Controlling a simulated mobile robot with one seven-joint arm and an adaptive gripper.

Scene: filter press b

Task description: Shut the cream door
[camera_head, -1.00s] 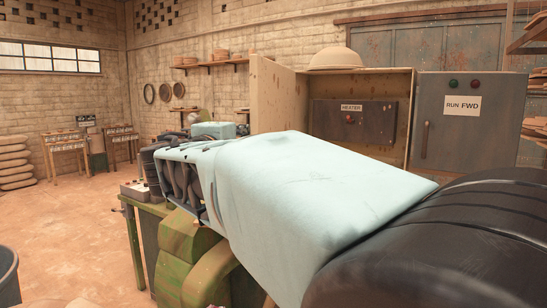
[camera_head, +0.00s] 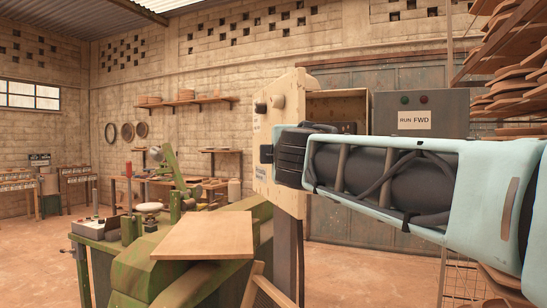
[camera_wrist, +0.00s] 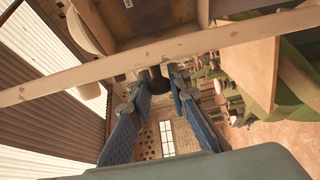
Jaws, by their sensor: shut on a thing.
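In the head view the cream door (camera_head: 290,127) stands open at the left side of the cabinet, showing a face with two round knobs (camera_head: 269,104) and a small label. My arm reaches in from the right, and its dark end lies across the door's middle, hiding part of it. In the wrist view my gripper (camera_wrist: 160,82) has its two blue fingers converging on a small dark piece beside a long cream edge. I take this to be the door's handle, but its shape is mostly hidden.
The cabinet's opening (camera_head: 338,107) shows behind my arm, with the grey RUN FWD panel (camera_head: 414,110) to its right. A green machine with a wooden board (camera_head: 207,234) stands in front at the left. Shelves of stacked boards (camera_head: 520,95) stand at the right. Open floor shows further left.

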